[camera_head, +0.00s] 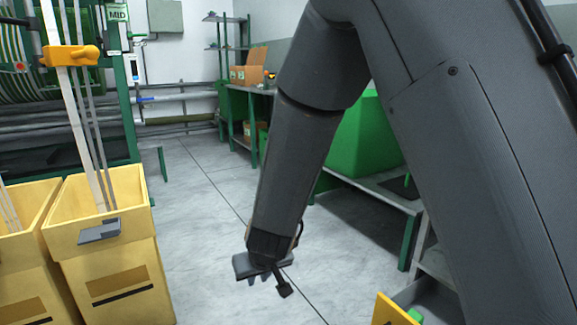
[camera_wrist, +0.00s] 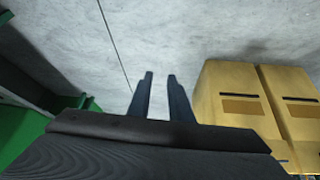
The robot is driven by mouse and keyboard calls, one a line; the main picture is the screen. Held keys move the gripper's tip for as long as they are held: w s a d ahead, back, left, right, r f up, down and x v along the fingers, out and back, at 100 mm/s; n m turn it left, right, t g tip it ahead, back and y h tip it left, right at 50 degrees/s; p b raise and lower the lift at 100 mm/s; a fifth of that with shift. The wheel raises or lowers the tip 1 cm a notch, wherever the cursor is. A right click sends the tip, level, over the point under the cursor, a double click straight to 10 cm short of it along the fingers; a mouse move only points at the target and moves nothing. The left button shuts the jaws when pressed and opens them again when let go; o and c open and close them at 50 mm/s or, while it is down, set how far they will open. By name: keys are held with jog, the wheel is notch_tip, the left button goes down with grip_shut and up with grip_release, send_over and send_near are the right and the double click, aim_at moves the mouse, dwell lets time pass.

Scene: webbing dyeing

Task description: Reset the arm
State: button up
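My gripper (camera_head: 258,277) hangs at the end of my dark grey arm, over the grey floor in the middle of the head view. In the wrist view my gripper (camera_wrist: 160,78) shows two dark fingers, apart from each other, with only floor seen between them. Nothing is held. My arm comes down from the upper right and bends to point downward. It hides part of the room behind it.
Yellow bins (camera_head: 108,255) with white webbing (camera_head: 72,120) stand at the left; they also show in the wrist view (camera_wrist: 236,108). A green bin (camera_head: 362,140) sits on a grey table (camera_head: 385,188) behind my arm. Grey floor (camera_head: 196,215) is clear between them.

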jog(key=s+r+n+g+y, duration=0.1)
jog(key=s+r+g, duration=0.1)
jog(key=s+r, duration=0.5)
jog(key=s+r+g, duration=0.2)
jog(key=s+r, duration=0.2)
jog(key=s, duration=0.5)
jog(key=s+d+r+g+h, duration=0.1)
jog(key=s+d+r, duration=0.15)
jog(key=s, duration=0.45)
jog(key=s+d+r+g, duration=0.1)
jog(key=s+d+r, duration=0.1)
jog(key=s+d, duration=0.3)
jog(key=d+r+m+h+p, duration=0.1)
jog(key=d+r+m+p, duration=0.1)
jog(key=d+r+p, duration=0.7)
jog(key=s+d+r+m+h+p, duration=0.1)
jog(key=d+r+m+p, duration=0.2)
jog(key=d+r+p, duration=0.7)
notch_tip(320, 180, up, 7)
jog(key=p, duration=1.5)
jog(key=shift+d+m, duration=0.3)
